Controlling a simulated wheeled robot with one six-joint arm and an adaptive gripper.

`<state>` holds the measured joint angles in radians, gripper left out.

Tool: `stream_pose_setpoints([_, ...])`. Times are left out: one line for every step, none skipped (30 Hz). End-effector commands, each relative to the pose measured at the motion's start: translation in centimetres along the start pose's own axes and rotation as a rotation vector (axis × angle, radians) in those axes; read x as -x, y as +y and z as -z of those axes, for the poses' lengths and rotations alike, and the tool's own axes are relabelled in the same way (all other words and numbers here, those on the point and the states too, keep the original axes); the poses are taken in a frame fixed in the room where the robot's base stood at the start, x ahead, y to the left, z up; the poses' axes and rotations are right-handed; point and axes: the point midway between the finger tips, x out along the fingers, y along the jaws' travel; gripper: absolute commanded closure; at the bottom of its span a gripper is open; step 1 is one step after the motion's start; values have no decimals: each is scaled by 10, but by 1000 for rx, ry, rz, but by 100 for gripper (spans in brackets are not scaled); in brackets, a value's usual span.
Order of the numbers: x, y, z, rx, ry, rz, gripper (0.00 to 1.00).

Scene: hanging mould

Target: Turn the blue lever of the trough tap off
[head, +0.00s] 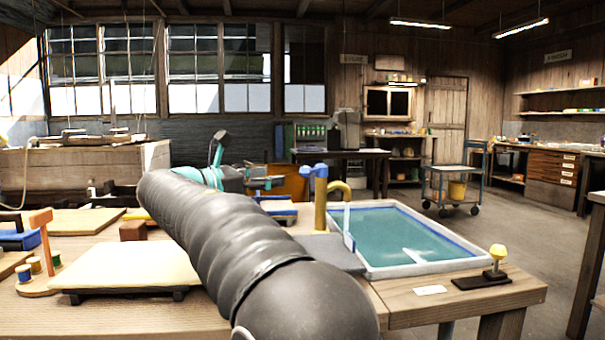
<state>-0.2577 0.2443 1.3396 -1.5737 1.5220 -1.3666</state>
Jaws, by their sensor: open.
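My gripper (278,183) is small in the picture, left of the tap and apart from the lever in the picture. Its teal and dark fingers look open and empty. Their depth relative to the lever is hard to judge. My black-sleeved arm hides part of the bench.
A grey slab (332,250) lies by the tap's foot. A yellow-topped stand (496,262) and a white card (430,290) are on the bench's front right. A padded board (125,268) and thread spools (38,265) lie left. A cart (452,185) stands on the floor behind.

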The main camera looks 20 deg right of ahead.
Motion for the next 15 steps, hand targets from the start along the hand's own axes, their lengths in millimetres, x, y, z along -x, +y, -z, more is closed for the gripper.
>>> stream_pose_setpoints([-10, -1, 0, 0, 0, 5, 43])
stream_pose_setpoints([-16, -1, 1, -1, 0, 4, 43])
stream_pose_setpoints([-23, -1, 1, -1, 0, 5, 43])
stream_pose_setpoints([-29, -1, 1, -1, 0, 4, 43])
stream_pose_setpoints([-34, -1, 1, -2, 1, 3, 43])
stream_pose_setpoints([-42, -1, 1, -2, 1, 4, 43])
stream_pose_setpoints([-48, -1, 1, -2, 1, 3, 43])
stream_pose_setpoints([-53, -1, 1, -2, 1, 3, 43])
stream_pose_setpoints([-60, -1, 1, -2, 1, 2, 43])
stream_pose_setpoints([-65, -1, 1, -2, 2, 1, 43])
stream_pose_setpoints([-70, -1, 1, -2, 2, 2, 43])
stream_pose_setpoints([-77, -1, 1, -2, 2, 2, 43])
stream_pose_setpoints([-82, 0, 1, -2, 2, 1, 43])
stream_pose_setpoints([-86, -1, 1, -2, 2, 1, 43])
stream_pose_setpoints([-92, -1, 1, -1, 2, 1, 43])
